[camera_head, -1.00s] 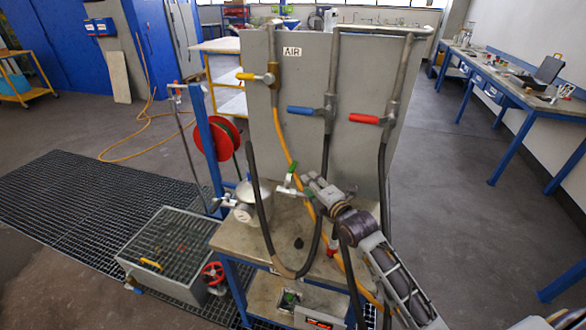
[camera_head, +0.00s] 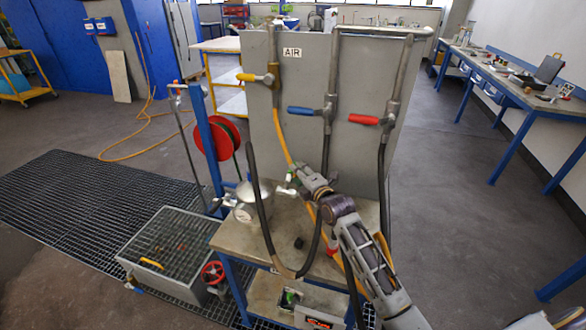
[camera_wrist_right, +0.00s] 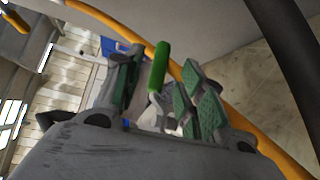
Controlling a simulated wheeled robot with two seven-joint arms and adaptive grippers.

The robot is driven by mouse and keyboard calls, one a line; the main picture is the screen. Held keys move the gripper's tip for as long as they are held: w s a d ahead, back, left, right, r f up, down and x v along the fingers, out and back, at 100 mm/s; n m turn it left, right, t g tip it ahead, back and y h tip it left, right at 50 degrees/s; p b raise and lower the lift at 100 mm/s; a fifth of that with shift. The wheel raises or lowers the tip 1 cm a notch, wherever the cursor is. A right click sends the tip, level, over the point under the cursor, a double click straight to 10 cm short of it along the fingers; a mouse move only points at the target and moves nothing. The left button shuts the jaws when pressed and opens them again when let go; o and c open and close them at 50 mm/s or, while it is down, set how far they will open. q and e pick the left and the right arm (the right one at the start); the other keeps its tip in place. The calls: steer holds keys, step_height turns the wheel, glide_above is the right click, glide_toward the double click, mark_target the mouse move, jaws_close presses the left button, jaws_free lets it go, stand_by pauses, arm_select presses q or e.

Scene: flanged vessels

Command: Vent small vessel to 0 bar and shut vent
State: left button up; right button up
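The small vessel (camera_head: 252,203) is a silvery metal vessel on the bench, partly hidden behind a black hose. My right gripper (camera_head: 292,182) reaches in from the lower right, beside the vessel's upper right, and hides most of the valve there. In the right wrist view, the green valve handle (camera_wrist_right: 159,67) stands between the two green-padded fingers of the right gripper (camera_wrist_right: 165,85). The fingers are apart, with gaps visible beside the handle. Its pale fitting shows low between them. I cannot read any pressure gauge.
A grey panel (camera_head: 350,160) marked AIR stands behind, with yellow, blue and red valve levers. Black hoses and an orange hose (camera_wrist_right: 270,145) hang close around my right arm. A grated tank (camera_head: 170,245) with a red handwheel (camera_head: 213,272) stands left of the bench (camera_head: 228,240).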

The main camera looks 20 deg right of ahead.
steer(key=x, duration=0.3)
steer(key=shift+w+a, duration=0.1)
steer(key=shift+w, duration=0.3)
steer(key=shift+w+f, duration=0.1)
steer(key=shift+w, duration=0.35)
arm_select(q)
steer(key=shift+s+a+r, duration=0.15)
steer(key=shift+a, duration=0.25)
arm_select(e)
steer(key=shift+w+a, duration=0.1)
steer(key=shift+w, duration=0.1)
steer(key=c, duration=0.9)
arm_select(q)
steer(key=shift+d, duration=0.95)
